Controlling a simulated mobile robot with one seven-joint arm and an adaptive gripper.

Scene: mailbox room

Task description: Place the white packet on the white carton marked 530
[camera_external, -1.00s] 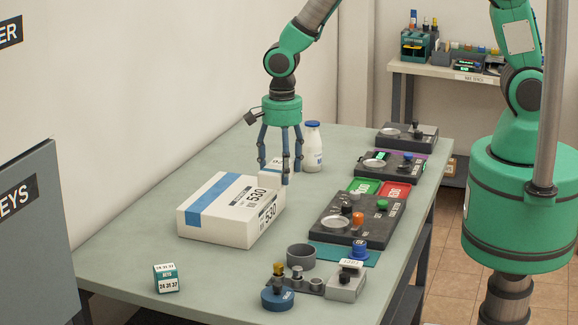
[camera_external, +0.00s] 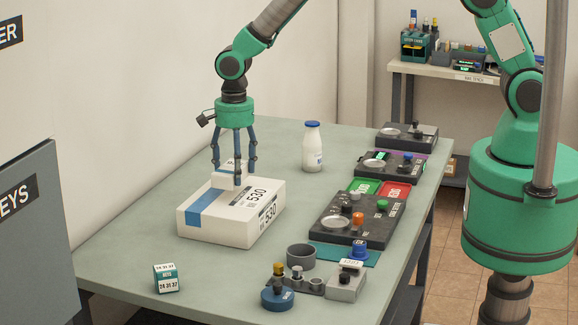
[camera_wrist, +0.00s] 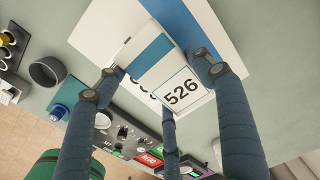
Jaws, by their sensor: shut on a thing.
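The white carton (camera_external: 215,228) marked 530, with a blue tape stripe, lies on the table near the wall. My gripper (camera_external: 233,179) is over the carton's top and is shut on the white packet (camera_external: 224,182). In the wrist view the packet (camera_wrist: 184,91) carries a label reading 526 and a blue stripe, and sits between my fingers (camera_wrist: 155,82). Behind it the carton (camera_wrist: 97,28) shows, its number partly hidden by the packet. The packet looks at or just above the carton's top; I cannot tell if they touch.
A milk bottle (camera_external: 312,148) with a blue cap stands behind the carton. Grey panels with knobs (camera_external: 352,222) and red and green trays line the right side.

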